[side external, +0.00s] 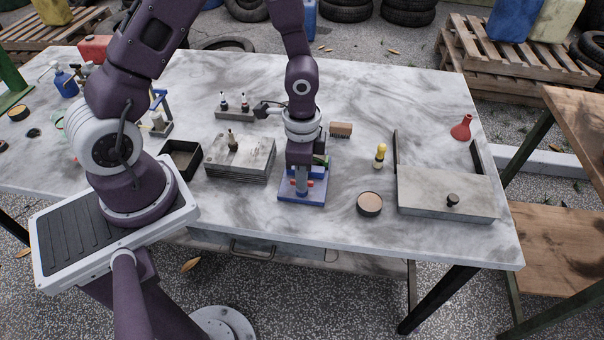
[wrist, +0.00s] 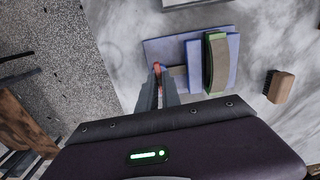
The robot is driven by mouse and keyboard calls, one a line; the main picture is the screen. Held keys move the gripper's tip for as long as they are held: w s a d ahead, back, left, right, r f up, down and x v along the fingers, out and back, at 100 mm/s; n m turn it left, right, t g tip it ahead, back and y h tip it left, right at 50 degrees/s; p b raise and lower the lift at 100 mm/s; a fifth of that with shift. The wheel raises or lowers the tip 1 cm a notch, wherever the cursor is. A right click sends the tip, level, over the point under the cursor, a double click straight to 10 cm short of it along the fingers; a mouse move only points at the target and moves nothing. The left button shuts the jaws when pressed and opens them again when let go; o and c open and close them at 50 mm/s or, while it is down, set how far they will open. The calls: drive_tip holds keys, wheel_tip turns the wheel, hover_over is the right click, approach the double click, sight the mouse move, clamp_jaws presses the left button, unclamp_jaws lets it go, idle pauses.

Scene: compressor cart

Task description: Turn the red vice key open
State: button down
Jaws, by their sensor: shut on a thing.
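The vice has a blue base (side external: 312,198) and stands on the marble-topped table near its front edge. The red vice key (side external: 309,184) shows at the front of the vice, partly hidden by my gripper. It also shows as a small red piece in the wrist view (wrist: 157,67). My gripper (side external: 301,187) points down over the vice, its fingers shut on the red key. In the wrist view the fingertips (wrist: 158,76) meet at the key. A green-edged block (wrist: 216,62) sits between the blue jaws of the vice.
A stack of grey plates (side external: 240,160) stands left of the vice. A wooden brush (side external: 341,129) lies behind it, a round tin (side external: 370,203) to the right, a yellow-handled tool (side external: 380,155) and a flat metal box (side external: 445,192) farther right. The table in front is clear.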

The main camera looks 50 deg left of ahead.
drive_tip(key=shift+m, duration=0.4)
drive_tip(key=c, duration=1.5)
unclamp_jaws()
drive_tip(key=shift+c, duration=0.2)
wheel_tip(320, 180, up, 7)
drive_tip(key=shift+r, duration=0.1)
drive_tip(key=s+a+r+n+t+y, duration=0.1)
drive_tip(key=s+r+n, duration=0.1)
drive_tip(key=r, duration=0.5)
drive_tip(key=s+a+r+n+t+y, duration=0.1)
drive_tip(key=s+r+n+t, duration=0.15)
drive_tip(key=r, duration=0.45)
drive_tip(key=s+d+r+n+t+h, duration=0.2)
drive_tip(key=s+r+n, duration=0.2)
drive_tip(key=s+r, duration=0.3)
drive_tip(key=s, duration=0.3)
drive_tip(key=shift+s+n, duration=0.3)
drive_tip(key=shift+n, duration=0.05)
